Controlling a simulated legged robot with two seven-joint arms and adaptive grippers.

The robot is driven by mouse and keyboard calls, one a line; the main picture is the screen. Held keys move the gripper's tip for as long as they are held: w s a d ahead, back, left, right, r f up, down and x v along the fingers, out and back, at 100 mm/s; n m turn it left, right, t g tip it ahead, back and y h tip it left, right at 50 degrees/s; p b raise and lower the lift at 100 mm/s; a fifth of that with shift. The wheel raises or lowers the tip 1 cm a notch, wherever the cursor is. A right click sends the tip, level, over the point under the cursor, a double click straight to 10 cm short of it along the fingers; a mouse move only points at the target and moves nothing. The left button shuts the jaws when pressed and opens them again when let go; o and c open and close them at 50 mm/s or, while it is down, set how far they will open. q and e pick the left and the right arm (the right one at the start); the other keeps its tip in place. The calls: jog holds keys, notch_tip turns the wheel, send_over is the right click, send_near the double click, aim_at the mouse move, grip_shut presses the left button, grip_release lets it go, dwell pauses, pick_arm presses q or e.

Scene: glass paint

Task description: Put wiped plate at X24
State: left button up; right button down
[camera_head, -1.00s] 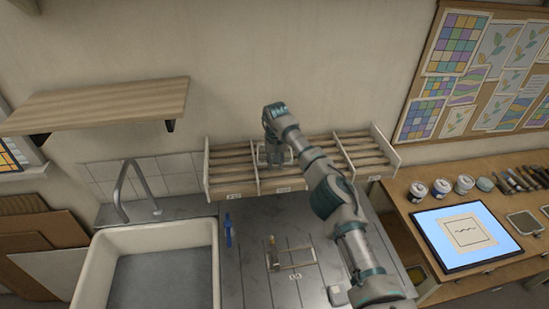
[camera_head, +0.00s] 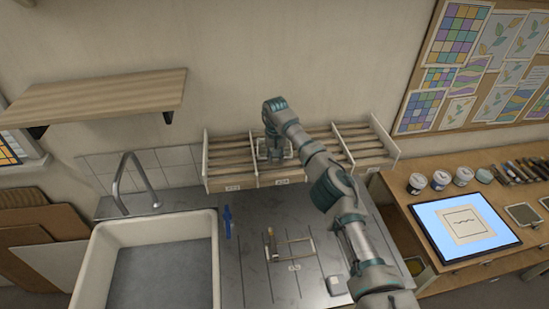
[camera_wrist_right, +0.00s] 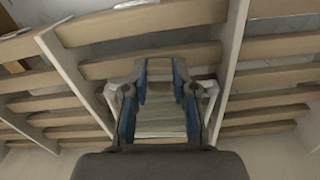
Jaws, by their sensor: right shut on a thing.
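My right gripper (camera_head: 276,154) reaches down into the middle compartment of the wooden slatted rack (camera_head: 222,162) at the wall. In the right wrist view the gripper (camera_wrist_right: 160,105) has its blue-padded fingers shut on a pale, clear plate (camera_wrist_right: 160,128). The plate lies between two white dividers, over the wooden slats. In the head view the plate is mostly hidden by the gripper. Small labels show on the rack's front, one under the middle compartment (camera_head: 283,182), too small to read surely. I cannot tell whether the plate rests on the slats. My left gripper is out of view.
A white sink (camera_head: 98,260) with a tall tap (camera_head: 122,183) is at the left. A small handled wire stand (camera_head: 287,245) and a blue tool (camera_head: 227,222) are on the grey counter. A wooden shelf (camera_head: 95,98) hangs at upper left. A lit tablet (camera_head: 466,225) and jars stand at right.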

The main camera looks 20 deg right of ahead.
jog(key=shift+d+f, duration=0.3)
jog(key=shift+d, duration=0.15)
jog(key=shift+d+f, duration=0.1)
jog(key=shift+d, duration=0.1)
jog(key=shift+a, duration=0.35)
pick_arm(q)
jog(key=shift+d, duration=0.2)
pick_arm(e)
jog(key=shift+a+r, duration=0.15)
jog(key=shift+r, duration=0.05)
jog(key=c, duration=1.1)
grip_release()
jog(key=shift+o, duration=1.3)
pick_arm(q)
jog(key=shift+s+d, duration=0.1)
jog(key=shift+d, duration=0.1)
pick_arm(e)
jog(key=shift+d, duration=0.35)
jog(key=o, duration=0.6)
jog(key=shift+f, duration=0.1)
jog(key=shift+a, duration=0.1)
